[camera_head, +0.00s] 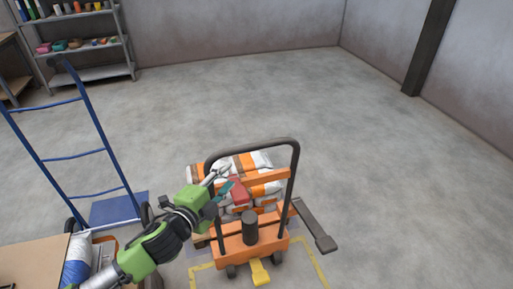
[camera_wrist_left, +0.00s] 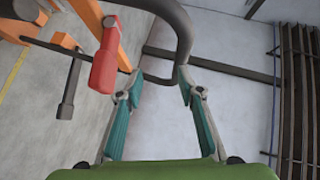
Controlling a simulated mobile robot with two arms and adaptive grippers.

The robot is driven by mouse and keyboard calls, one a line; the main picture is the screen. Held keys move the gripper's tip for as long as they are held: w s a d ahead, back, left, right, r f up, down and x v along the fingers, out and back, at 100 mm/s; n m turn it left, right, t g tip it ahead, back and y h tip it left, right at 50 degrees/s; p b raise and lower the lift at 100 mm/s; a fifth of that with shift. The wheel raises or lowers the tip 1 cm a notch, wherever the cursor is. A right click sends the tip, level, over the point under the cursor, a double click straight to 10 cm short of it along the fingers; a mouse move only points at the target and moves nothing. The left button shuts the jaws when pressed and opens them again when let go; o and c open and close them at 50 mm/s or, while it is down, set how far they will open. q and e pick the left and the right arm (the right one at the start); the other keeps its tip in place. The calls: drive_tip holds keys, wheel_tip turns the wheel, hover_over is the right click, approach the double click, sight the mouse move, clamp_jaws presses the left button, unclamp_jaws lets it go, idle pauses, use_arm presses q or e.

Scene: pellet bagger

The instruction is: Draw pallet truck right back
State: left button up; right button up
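The orange pallet truck (camera_head: 237,244) stands in the lower middle of the head view, with a black looped handle (camera_head: 252,146). A red grip (camera_head: 239,191) shows inside the loop, and also in the left wrist view (camera_wrist_left: 105,62). White and orange bags (camera_head: 262,160) lie on the truck. My left gripper (camera_head: 222,180) is at the left side of the loop. In the left wrist view its teal fingers (camera_wrist_left: 160,80) are apart, with the curved black handle (camera_wrist_left: 184,42) at their tips. I cannot tell whether they touch it. My right gripper is not in view.
A blue hand truck (camera_head: 75,156) stands at left, near a cardboard box (camera_head: 32,262) at the lower left. A dark lever (camera_head: 314,226) juts out right of the truck. Yellow floor lines (camera_head: 319,272) surround the truck. Open floor lies behind and right.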

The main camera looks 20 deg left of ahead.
sight(251, 150)
use_arm(q)
drive_tip(key=shift+m+t+h, duration=0.3)
drive_tip(key=shift+m+h, duration=0.3)
drive_tip(key=shift+m, duration=0.2)
drive_tip(key=w+d, duration=0.1)
drive_tip(key=w, duration=0.3)
drive_tip(key=w+d+r+p, duration=0.1)
drive_tip(key=w+d, duration=0.1)
drive_tip(key=w, duration=0.3)
drive_tip(key=w+d, duration=0.1)
drive_tip(key=w, duration=0.3)
drive_tip(key=shift+w+d+r+p, duration=0.2)
drive_tip(key=shift+r+p, duration=0.15)
clamp_jaws()
